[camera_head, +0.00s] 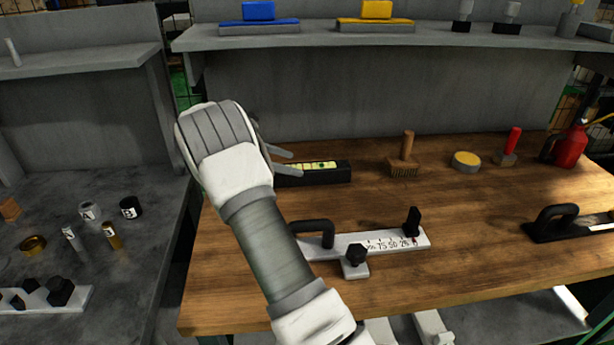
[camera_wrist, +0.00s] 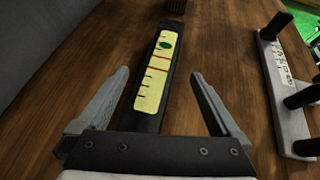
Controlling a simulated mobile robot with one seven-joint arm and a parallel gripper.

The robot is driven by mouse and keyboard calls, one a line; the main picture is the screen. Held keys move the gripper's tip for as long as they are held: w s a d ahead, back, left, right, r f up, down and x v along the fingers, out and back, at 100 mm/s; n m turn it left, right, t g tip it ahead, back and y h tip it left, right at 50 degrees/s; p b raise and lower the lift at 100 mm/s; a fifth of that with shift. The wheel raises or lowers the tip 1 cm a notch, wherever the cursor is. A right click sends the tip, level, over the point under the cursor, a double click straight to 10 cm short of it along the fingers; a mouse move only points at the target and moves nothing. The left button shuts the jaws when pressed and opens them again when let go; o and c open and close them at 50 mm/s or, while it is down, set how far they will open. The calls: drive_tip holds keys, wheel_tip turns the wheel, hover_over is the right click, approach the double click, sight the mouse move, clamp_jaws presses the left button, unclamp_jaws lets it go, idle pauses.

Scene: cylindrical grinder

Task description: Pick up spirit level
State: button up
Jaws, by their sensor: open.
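The spirit level (camera_head: 326,172) is a black bar with a yellow marked window. It lies on the wooden table near its back left, partly hidden by my gripper in the head view. In the wrist view the spirit level (camera_wrist: 154,78) runs away from me between the two fingers. My gripper (camera_head: 294,162) is open, with its fingers pointing right over the level's left part. In the wrist view my gripper (camera_wrist: 155,88) has a finger on each side of the level, with gaps on both sides. The near end of the level is hidden by the gripper body.
A white scale plate with a black handle and knobs (camera_head: 385,242) lies in front of the level. A brush (camera_head: 405,160), a yellow-topped round tin (camera_head: 465,161) and a red oil can (camera_head: 570,146) stand to the right. A grey shelf (camera_head: 390,38) overhangs behind.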

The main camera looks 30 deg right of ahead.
sight(307, 166)
drive_tip(key=x, duration=0.3)
drive_tip(key=shift+d+f+b, duration=0.15)
drive_tip(key=shift+d+b, duration=0.2)
drive_tip(key=shift+d, duration=0.05)
clamp_jaws()
idle(0.4)
